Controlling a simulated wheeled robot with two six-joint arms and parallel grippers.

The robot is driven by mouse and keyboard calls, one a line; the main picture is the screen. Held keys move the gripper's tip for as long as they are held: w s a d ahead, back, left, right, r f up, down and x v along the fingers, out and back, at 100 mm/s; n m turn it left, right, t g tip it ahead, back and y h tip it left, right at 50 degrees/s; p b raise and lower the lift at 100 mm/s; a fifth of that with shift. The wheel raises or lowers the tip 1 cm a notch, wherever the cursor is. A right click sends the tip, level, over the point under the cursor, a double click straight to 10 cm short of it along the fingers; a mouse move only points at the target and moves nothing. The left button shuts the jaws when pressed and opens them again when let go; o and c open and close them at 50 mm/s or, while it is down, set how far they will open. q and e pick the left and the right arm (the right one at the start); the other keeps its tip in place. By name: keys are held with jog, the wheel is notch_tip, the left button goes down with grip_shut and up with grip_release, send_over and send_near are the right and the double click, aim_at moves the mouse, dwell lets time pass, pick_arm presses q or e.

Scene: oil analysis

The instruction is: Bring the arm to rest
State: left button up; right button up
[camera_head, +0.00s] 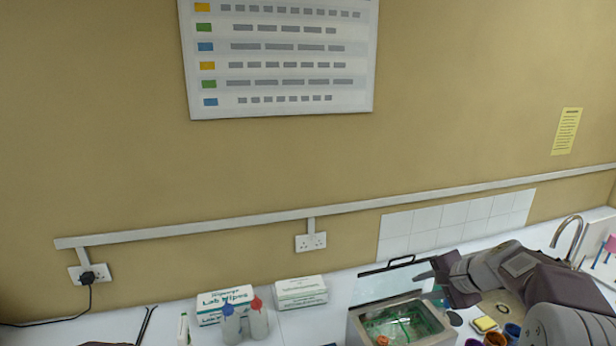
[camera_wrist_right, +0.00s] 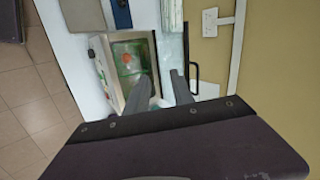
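My right arm comes in from the right in the head view, and its gripper (camera_head: 432,276) is over the right side of an open metal bath (camera_head: 354,326). In the right wrist view the two fingers of this gripper (camera_wrist_right: 166,88) stand apart, with nothing seen between them. The bath also shows there (camera_wrist_right: 104,72), with green and orange things inside. Its raised clear lid has a dark handle (camera_head: 388,264). My left gripper is not clearly seen; only a dark shape shows at the bottom left edge of the head view.
Two boxes, lab wipes (camera_head: 224,304) and another carton (camera_head: 300,292), stand by the wall. Two squeeze bottles (camera_head: 258,320) stand before them. A yellow sponge (camera_head: 485,324) and small jars (camera_head: 495,339) lie near my right arm. A sink tap (camera_head: 566,232) is at the far right.

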jog(key=s+a+f+n+g+b, duration=0.25)
jog(key=s+a+f+b, duration=0.35)
jog(key=f, duration=0.4)
jog(key=s+a+f+n+g+b, duration=0.2)
jog(key=s+a+f+n+b, duration=0.2)
jog(key=s+a+f, duration=0.5)
jog(key=s+d+f+n+g+h, duration=0.1)
jog(key=s+d+f+n, duration=0.1)
jog(key=s+f+n, duration=0.1)
jog(key=s+d+f+n+g+h+b, duration=0.1)
jog(key=s+d+f+n+h, duration=0.1)
jog(key=s+f, duration=0.4)
jog(key=shift+s+d+f+n, duration=0.25)
jog(key=shift+s+n, duration=0.2)
jog(key=shift+n, duration=0.3)
